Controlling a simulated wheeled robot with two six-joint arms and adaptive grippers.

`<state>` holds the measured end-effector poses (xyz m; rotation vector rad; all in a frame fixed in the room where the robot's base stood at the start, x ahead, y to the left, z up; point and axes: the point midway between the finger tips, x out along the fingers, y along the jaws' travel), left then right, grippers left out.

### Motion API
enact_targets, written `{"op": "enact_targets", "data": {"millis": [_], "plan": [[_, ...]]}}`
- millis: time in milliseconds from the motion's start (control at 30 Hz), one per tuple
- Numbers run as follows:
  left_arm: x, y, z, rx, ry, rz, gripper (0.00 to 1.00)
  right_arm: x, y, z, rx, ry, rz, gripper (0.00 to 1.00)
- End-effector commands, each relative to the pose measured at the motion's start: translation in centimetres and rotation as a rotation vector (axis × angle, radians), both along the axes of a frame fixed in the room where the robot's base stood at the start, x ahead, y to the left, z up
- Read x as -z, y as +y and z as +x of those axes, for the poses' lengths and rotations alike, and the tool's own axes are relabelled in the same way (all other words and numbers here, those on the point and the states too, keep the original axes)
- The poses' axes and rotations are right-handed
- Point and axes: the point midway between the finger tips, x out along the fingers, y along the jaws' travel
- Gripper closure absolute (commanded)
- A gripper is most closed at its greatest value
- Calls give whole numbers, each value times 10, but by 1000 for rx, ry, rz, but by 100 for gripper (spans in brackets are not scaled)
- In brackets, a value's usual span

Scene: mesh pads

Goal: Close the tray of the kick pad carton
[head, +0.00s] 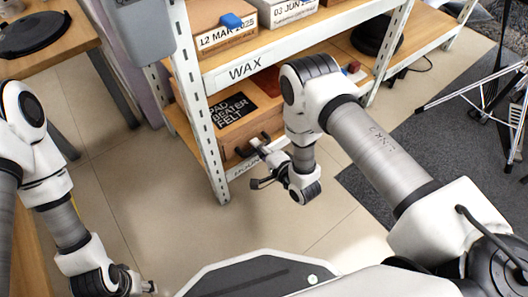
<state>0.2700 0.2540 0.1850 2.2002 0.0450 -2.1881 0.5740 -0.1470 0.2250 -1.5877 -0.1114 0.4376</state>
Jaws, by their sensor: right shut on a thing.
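The brown carton (233,122) sits on the lower shelf of the rack, with a dark label reading "PAD BEATER FELT". Its front faces me. My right gripper (258,150) is at the carton's lower front, shut on what looks like the dark handle of its tray. The tray's edges and how far it stands out are hard to make out behind the gripper and wrist. My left gripper (146,287) is low at the left, far from the carton; its fingers are too small and cut off to read.
The white-framed shelf rack (222,165) has an upper shelf labelled "WAX" with dated boxes (226,35). A wooden table (60,55) with a black round object (35,33) stands at the far left. Tiled floor (150,190) is clear in front of the rack. A dark mat and folding metal stand are at right.

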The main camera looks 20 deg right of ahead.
Motion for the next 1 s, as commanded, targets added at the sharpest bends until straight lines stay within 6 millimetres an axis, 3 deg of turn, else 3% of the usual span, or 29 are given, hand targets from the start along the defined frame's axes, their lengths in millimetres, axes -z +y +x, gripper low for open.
{"op": "enact_targets", "data": {"millis": [300, 333, 400, 767, 1000], "plan": [[0, 0, 0, 1, 0, 0, 47, 0, 2, 6, 2, -2, -1, 100], [0, 0, 0, 1, 0, 0, 47, 0, 2, 6, 2, -3, 0, 75], [0, 0, 0, 1, 0, 0, 47, 0, 2, 6, 1, -3, 0, 59], [0, 0, 0, 0, 0, 0, 47, -1, -1, -1, 1, 1, 0, 59], [0, 0, 0, 1, 0, 0, 47, -11, -18, -47, 3, 5, 1, 59]]}}
